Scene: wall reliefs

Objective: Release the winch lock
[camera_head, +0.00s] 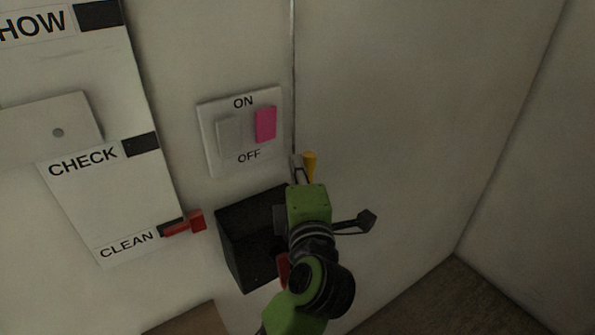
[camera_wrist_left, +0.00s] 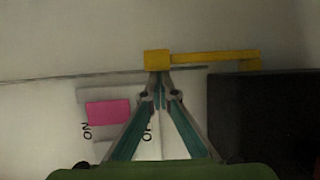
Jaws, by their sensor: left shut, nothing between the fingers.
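A yellow L-shaped lever (camera_wrist_left: 215,57) with a square block at one end lies just beyond my left gripper in the left wrist view. In the head view only a short yellow part (camera_head: 310,163) shows beside the fingers, on the wall near a thin vertical line. I cannot tell for sure that it is the winch lock. My left gripper (camera_head: 300,164) is shut and empty, its tips close to the yellow block; I cannot tell whether they touch. The tips also show in the left wrist view (camera_wrist_left: 160,92). My right gripper is not in view.
An ON/OFF switch plate (camera_head: 208,140) with a pink rocker (camera_head: 265,124) is on the wall left of the gripper. A black open box (camera_head: 236,252) sits below, partly hidden by my arm. A red pointer (camera_head: 185,223) stands by CLEAN on a white panel (camera_head: 85,200). The wall right is bare.

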